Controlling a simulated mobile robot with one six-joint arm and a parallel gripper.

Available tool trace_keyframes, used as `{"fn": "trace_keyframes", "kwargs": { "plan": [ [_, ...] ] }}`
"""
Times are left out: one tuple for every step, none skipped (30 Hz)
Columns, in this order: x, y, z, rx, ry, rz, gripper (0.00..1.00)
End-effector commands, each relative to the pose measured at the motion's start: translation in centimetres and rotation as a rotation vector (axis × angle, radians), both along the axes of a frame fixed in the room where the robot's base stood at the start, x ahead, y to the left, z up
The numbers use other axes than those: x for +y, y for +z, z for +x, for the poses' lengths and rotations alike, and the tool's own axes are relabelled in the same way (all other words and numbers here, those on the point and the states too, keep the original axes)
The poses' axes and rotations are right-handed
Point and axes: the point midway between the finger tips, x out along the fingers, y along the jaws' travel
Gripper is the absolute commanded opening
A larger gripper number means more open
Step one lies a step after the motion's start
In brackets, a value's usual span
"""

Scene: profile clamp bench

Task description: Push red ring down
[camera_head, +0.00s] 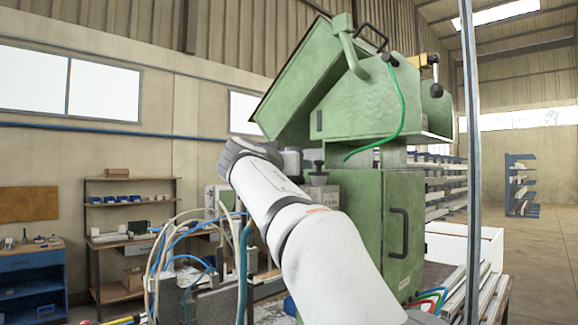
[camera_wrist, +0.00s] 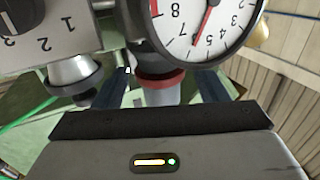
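The red ring (camera_wrist: 162,80) shows in the wrist view, around a stem directly below a round dial gauge (camera_wrist: 205,22). A pale grey cylinder (camera_wrist: 165,94) adjoins the ring. The gauge appears upside down in this view. My gripper (camera_wrist: 160,92) has its two dark fingers apart, one on each side of the ring and cylinder. Gaps show between fingers and cylinder, and I cannot tell whether anything touches. In the head view my arm reaches toward the green machine (camera_head: 360,105), and my gripper and the red ring cannot be made out.
A numbered dial knob (camera_wrist: 30,15) and a grey fitting with a black tip (camera_wrist: 72,78) sit left of the ring in the wrist view. In the head view, hoses (camera_head: 165,255) stand left of my arm. A metal post (camera_head: 473,150) rises at right.

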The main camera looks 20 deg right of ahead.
Motion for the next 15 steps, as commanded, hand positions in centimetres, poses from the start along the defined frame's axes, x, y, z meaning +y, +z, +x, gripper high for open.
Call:
{"fn": "trace_keyframes", "kwargs": {
  "plan": [
    [0.0,0.1,0.0,-0.001,0.000,-0.001,0.71],
    [0.0,0.1,0.0,-0.001,0.000,-0.001,0.71],
    [0.0,0.1,0.0,-0.001,0.000,0.000,0.71],
    [0.0,0.1,0.0,-0.001,0.000,0.000,0.71],
    [0.0,0.1,0.0,-0.002,0.000,0.000,0.71],
    [0.0,0.1,0.0,-0.002,0.001,0.000,0.71],
    [0.0,0.1,0.0,-0.002,0.001,0.000,0.71],
    [0.0,0.1,-0.1,-0.002,0.001,0.000,0.71],
    [0.1,0.1,-0.2,-0.002,0.001,0.000,0.71],
    [0.3,0.0,-0.3,-0.004,0.002,0.000,0.71],
    [0.4,0.0,-0.5,-0.004,0.003,0.000,0.71],
    [0.8,-0.1,-0.9,-0.005,0.004,0.000,0.71],
    [1.0,-0.1,-1.2,-0.005,0.004,0.000,0.71],
    [1.3,-0.2,-1.6,-0.004,0.004,0.000,0.71],
    [1.8,-0.3,-2.2,-0.004,0.005,-0.001,0.71]
  ]
}}
